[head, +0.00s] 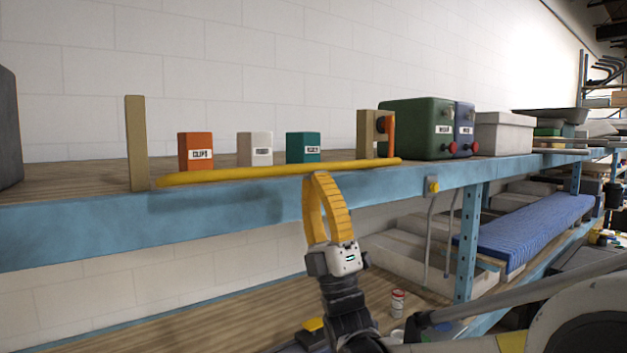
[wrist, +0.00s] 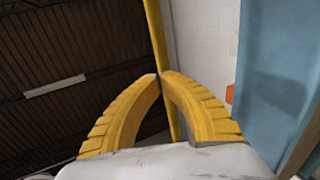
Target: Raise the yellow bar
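The long yellow bar (head: 240,173) lies nearly level along the front edge of the upper shelf. Its left end is by an upright wooden post (head: 137,143); its right end is below a wooden block with an orange lever (head: 389,136). The bar (wrist: 154,32) runs behind the tips and shows between the fingers, not clamped. I cannot tell whether the tips touch it.
Behind the bar stand an orange box (head: 195,150), a white box (head: 255,149) and a teal box (head: 303,148). A green case (head: 415,127) and a blue case stand right. The blue shelf beam (head: 110,228) runs close beside my gripper. A lower shelf lies beneath.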

